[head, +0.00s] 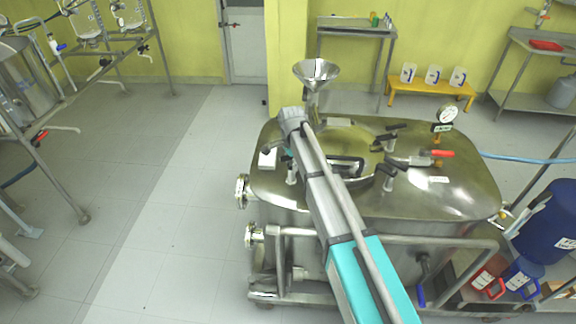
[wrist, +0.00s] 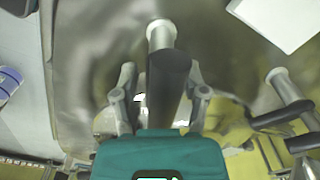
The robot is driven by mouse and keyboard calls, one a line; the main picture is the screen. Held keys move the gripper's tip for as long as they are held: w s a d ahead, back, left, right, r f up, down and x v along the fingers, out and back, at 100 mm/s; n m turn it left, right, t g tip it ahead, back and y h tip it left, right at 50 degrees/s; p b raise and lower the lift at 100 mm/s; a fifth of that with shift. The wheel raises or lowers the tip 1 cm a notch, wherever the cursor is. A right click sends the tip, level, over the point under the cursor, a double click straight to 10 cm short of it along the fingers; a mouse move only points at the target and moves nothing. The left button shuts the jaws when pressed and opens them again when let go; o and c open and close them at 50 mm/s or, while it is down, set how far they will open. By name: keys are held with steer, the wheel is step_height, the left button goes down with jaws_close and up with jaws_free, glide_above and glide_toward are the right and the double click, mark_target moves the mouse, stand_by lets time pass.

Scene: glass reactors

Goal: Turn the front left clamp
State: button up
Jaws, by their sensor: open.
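In the wrist view my gripper (wrist: 161,95) is open, with one finger on each side of a clamp's dark handle (wrist: 170,75). The handle lies between the fingers, and I cannot tell whether they touch it. The clamp's pale metal post (wrist: 160,33) stands just beyond them. In the head view a clamp (head: 291,172) is at the left of the vessel's round lid (head: 358,150), beside my arm. My arm hides part of this area, and the fingers are not clear there.
The steel vessel (head: 455,190) carries other clamps (head: 390,176), a pressure gauge (head: 446,114), a red-handled valve (head: 440,153) and a funnel (head: 316,72). A second clamp (wrist: 283,88) is close at the right in the wrist view. The floor (head: 170,180) at left is clear.

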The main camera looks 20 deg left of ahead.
stand_by(0.3)
jaws_close()
stand_by(0.3)
steer(key=shift+f+n, duration=0.1)
steer(key=shift+n, duration=1.2)
steer(key=shift+s, duration=0.1)
jaws_free()
